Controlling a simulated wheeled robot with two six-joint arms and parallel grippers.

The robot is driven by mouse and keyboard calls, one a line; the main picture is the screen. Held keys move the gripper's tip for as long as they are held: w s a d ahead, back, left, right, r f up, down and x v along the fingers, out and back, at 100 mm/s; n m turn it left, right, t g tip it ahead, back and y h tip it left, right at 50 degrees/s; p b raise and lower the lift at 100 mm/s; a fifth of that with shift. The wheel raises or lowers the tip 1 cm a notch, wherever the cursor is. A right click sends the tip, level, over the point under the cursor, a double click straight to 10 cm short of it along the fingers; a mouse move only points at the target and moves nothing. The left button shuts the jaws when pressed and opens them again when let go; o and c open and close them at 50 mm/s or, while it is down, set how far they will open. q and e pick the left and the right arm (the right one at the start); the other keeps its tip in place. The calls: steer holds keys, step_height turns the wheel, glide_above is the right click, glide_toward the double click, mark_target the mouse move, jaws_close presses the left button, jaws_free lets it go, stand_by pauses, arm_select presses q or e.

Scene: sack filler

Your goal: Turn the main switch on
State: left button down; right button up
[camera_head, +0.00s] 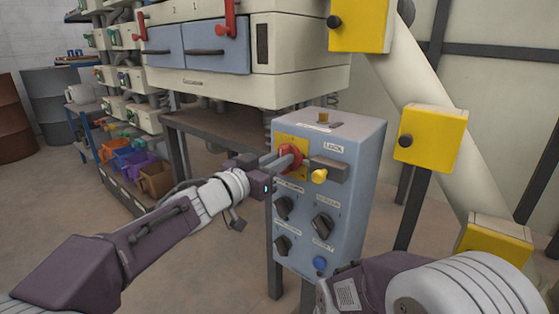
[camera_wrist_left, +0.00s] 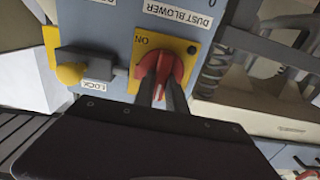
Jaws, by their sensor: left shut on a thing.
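The main switch is a red rotary knob (camera_head: 293,153) on a yellow plate (camera_head: 284,143), high on the front of a blue-grey control box (camera_head: 345,205). My left gripper (camera_head: 281,161) reaches it from the left and is shut on the knob. In the left wrist view the fingers (camera_wrist_left: 160,95) straddle the red knob (camera_wrist_left: 165,68), and an "ON" label (camera_wrist_left: 142,40) shows on the plate. Whether the knob's pointer is at that label I cannot tell. A lock with a yellow knob (camera_head: 319,176) sits just right of the switch.
Black rotary knobs (camera_head: 322,224) and a blue button (camera_head: 320,264) are lower on the box. My right forearm is at bottom right; its gripper is out of view. A cream pipe with yellow boxes (camera_head: 430,138) stands right. A machine with blue doors (camera_head: 215,44) stands behind.

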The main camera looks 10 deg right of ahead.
arm_select(q)
steer(key=shift+s+d+f+m+b, duration=0.15)
steer(key=shift+m+b, duration=0.2)
steer(key=shift+m, duration=2.65)
steer(key=shift+s+f+m+b, duration=0.15)
steer(key=shift+m+b, duration=0.25)
steer(key=shift+m, duration=2.6)
steer(key=shift+d+f+m+b, duration=0.15)
steer(key=shift+m+b, duration=0.2)
steer(key=shift+m, duration=2.65)
steer(key=shift+a, duration=0.1)
steer(key=c, duration=1.4)
jaws_free()
steer(key=shift+o, duration=0.2)
steer(key=p+v, duration=0.2)
steer(key=v, duration=0.7)
steer(key=shift+p, duration=0.3)
